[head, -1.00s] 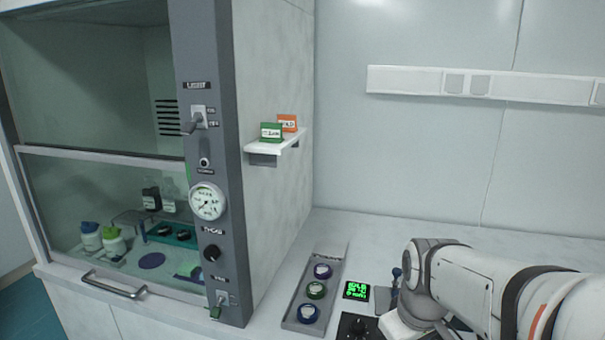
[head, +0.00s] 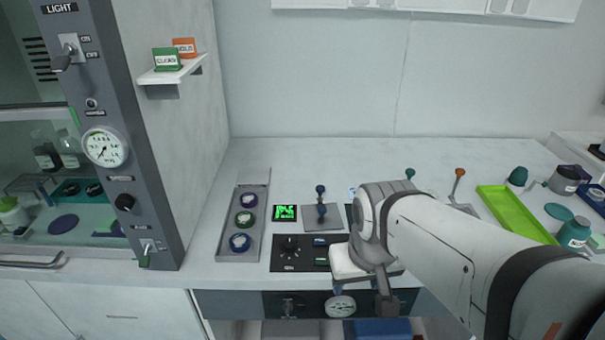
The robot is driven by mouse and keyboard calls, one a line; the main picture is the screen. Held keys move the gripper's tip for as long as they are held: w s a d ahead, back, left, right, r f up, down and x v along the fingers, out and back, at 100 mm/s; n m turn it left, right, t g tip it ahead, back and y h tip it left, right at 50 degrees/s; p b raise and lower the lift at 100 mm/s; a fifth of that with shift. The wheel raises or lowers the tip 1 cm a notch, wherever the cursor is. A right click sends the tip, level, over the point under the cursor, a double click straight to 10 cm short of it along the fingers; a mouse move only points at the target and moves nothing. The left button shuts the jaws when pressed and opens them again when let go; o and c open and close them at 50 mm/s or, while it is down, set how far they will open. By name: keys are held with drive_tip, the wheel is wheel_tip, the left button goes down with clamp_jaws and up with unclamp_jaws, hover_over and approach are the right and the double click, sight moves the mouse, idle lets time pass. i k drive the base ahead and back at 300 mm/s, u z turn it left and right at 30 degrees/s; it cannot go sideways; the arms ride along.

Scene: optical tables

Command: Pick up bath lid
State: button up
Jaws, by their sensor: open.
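A grey square plate with an upright dark blue knob, which looks like the bath lid (head: 322,218), lies on the bench just right of a green-lit display. My arm comes in from the lower right and bends down in front of the bench. My gripper (head: 360,290) is at the end, low by the bench front and right of the control panel. Its jaws look apart, with nothing seen between them. It is nearer to me than the lid, below and to its right in the picture, and not touching it. The arm partly hides the area right of the lid.
A grey tray (head: 224,240) with several round lidded pots stands left of the display (head: 284,213). A black control panel (head: 290,254) lies in front. A fume hood (head: 150,130) stands at left. A green tray (head: 515,212) is at right. The bench behind the lid is clear.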

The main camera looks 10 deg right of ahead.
sight(316, 217)
drive_tip(key=u, duration=1.7)
drive_tip(key=k, duration=1.1)
drive_tip(key=z, duration=0.75)
drive_tip(key=i, duration=1)
drive_tip(key=z, duration=0.05)
